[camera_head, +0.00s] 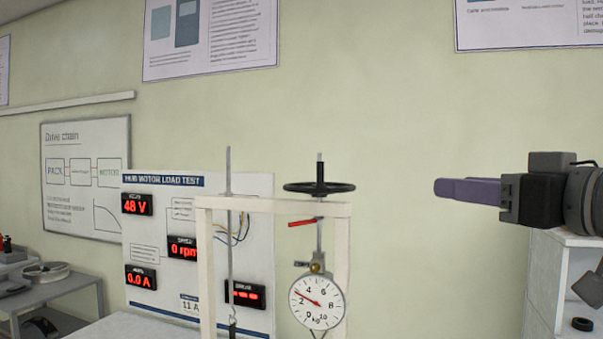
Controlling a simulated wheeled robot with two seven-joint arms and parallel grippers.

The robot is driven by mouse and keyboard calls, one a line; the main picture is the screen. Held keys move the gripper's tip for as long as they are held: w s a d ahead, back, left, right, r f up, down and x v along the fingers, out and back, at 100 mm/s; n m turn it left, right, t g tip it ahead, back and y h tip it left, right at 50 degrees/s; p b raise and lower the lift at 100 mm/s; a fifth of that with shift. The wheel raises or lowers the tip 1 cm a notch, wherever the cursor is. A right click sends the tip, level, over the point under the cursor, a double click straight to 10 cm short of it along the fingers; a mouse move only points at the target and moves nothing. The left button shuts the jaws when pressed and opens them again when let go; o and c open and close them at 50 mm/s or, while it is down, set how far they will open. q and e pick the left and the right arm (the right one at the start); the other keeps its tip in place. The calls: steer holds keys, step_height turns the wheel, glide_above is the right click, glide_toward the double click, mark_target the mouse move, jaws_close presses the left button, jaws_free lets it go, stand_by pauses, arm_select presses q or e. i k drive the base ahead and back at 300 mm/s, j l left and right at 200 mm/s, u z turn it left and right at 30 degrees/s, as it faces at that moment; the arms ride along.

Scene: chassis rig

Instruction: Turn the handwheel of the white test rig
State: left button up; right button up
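The black handwheel (319,187) sits level on a vertical threaded rod above the top bar of the white test rig (275,207). Below the bar, a round dial gauge (317,301) hangs under the wheel's rod. A red lever or pointer (303,222) sticks out left just under the bar. My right gripper (440,188) comes in from the right with purple fingers pointing left. It is at about the wheel's height in the picture and apart from it, with bare wall showing between. Its fingers overlap side-on, so its opening cannot be told. My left gripper is out of view.
A load test panel (150,240) with red displays stands behind the rig, reading 48 V, 0 rpm and 0.0 A. A second thin rod (229,170) rises at the rig's left. White shelving (546,285) stands at the right. A grey side table (60,288) is at the left.

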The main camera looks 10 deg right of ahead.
mark_target(319, 190)
steer(key=i+j, duration=0.2)
steer(key=i, duration=0.15)
steer(key=i+j, duration=0.15)
steer(key=i, duration=0.25)
steer(key=i+j, duration=0.2)
steer(key=i, duration=0.15)
